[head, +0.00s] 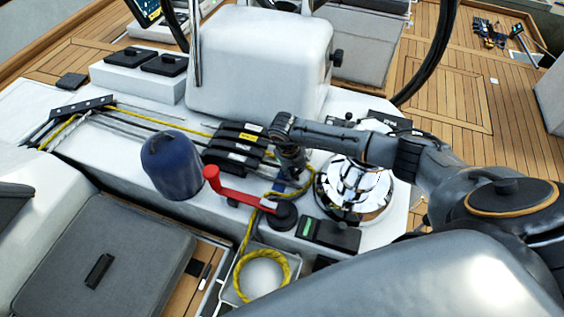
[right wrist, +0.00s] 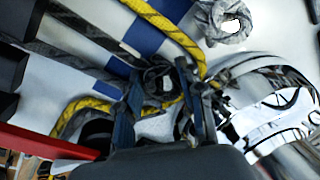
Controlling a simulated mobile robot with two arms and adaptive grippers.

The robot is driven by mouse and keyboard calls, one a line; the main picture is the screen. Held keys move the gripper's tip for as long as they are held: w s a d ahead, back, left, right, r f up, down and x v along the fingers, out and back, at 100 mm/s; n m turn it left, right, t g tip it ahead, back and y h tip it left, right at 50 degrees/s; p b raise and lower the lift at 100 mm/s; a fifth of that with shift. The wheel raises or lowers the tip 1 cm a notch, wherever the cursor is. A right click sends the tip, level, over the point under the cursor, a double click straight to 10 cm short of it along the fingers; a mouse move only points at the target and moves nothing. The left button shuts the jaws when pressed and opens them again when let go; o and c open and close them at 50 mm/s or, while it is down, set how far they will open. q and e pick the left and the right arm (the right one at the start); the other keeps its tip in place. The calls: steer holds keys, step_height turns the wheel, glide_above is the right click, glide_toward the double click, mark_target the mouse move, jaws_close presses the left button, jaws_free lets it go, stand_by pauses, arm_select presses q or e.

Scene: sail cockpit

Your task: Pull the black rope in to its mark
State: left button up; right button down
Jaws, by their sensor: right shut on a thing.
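The black rope (right wrist: 82,18) runs in from the upper left of the right wrist view, across a blue-and-white banded strip (right wrist: 142,36), to between my fingers. In the head view, dark lines (head: 150,131) run along the white deck to the black clutches (head: 238,148). My right gripper (head: 293,178) is low between the clutches and the chrome winch (head: 345,180). In the right wrist view, my right gripper (right wrist: 165,85) is shut on the black rope. I cannot tell which band, if any, is the rope's mark. My left gripper is not in view.
A yellow rope (head: 262,262) passes close to my fingers and lies coiled at the front. A red handle (head: 236,192) sticks out left of my gripper. A dark blue rounded cover (head: 172,165) stands further left. A black box (head: 331,235) sits before the winch.

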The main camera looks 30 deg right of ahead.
steer(key=shift+s+d, duration=0.45)
steer(key=shift+s, duration=0.05)
steer(key=c, duration=0.8)
jaws_free()
steer(key=shift+w+a+r, duration=0.15)
steer(key=shift+r, duration=0.05)
steer(key=r, duration=0.3)
steer(key=a+r, duration=0.1)
steer(key=r, duration=0.3)
steer(key=a+r, duration=0.1)
steer(key=r, duration=0.3)
steer(key=shift+s+r, duration=0.15)
steer(key=shift+s, duration=0.1)
